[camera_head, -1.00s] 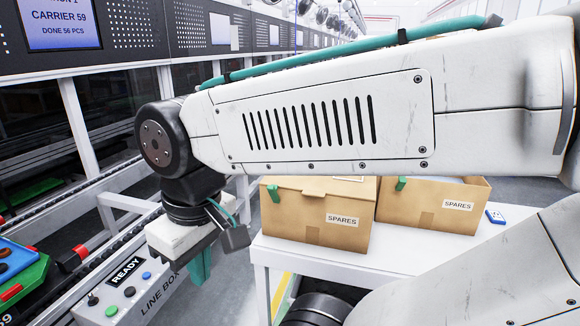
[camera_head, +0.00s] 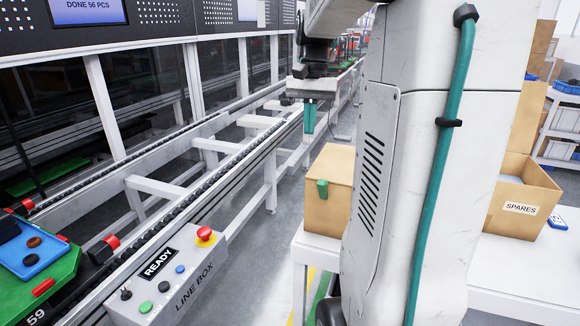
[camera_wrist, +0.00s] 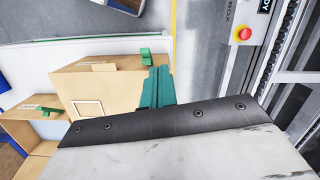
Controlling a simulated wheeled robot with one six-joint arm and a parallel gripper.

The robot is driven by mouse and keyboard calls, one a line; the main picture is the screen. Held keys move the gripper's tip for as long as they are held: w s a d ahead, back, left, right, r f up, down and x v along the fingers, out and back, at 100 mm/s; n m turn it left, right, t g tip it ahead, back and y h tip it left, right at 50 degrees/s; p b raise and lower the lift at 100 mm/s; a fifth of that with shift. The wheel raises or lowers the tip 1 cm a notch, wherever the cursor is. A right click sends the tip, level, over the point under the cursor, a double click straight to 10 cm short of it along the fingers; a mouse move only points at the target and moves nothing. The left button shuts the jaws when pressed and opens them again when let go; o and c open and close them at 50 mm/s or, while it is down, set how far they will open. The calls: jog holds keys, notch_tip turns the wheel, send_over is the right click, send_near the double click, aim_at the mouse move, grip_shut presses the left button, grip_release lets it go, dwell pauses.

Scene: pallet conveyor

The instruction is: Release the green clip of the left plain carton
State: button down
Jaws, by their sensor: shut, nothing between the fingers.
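The left plain carton (camera_head: 335,160) stands on the white table with its lid down. Its green clip (camera_head: 322,189) sits at the top edge of its left side and looks closed against the carton. My arm hides the carton's right part. The carton (camera_wrist: 100,80) and clip (camera_wrist: 145,57) also show in the wrist view. My gripper (camera_head: 309,118) has teal fingers, shut and empty, up and to the left of the clip in the head view. In the wrist view its fingers (camera_wrist: 157,86) appear just below the clip, apparently apart from it.
An open carton marked SPARES (camera_head: 520,208) stands right on the white table (camera_head: 495,270); its green clip shows in the wrist view (camera_wrist: 48,110). A blue item (camera_head: 557,221) lies beside it. A line box (camera_head: 170,280) and conveyor rail (camera_head: 240,165) run along the left.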

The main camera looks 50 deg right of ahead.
jog(key=d+f+m, duration=0.1)
jog(key=d+m, duration=0.1)
jog(key=d, duration=0.6)
send_near(323, 188)
jog(key=shift+y, duration=0.3)
jog(key=w+d+f, duration=0.1)
jog(key=d, duration=0.1)
jog(key=w+d+f, duration=0.1)
jog(key=f, duration=0.1)
jog(key=shift+w+d+f, duration=0.1)
jog(key=shift+d+f, duration=0.05)
jog(key=shift+d, duration=0.25)
jog(key=shift+s+a+f, duration=0.25)
jog(key=shift+a+f, duration=0.25)
jog(key=shift+a, duration=0.1)
jog(key=shift+s+a+f, duration=0.25)
jog(key=shift+a+f, duration=0.25)
jog(key=shift+a, duration=0.15)
jog(key=shift+s+a+f, duration=0.15)
jog(key=shift+a+f, duration=0.1)
jog(key=shift+a, duration=0.05)
jog(key=shift+s, duration=0.1)
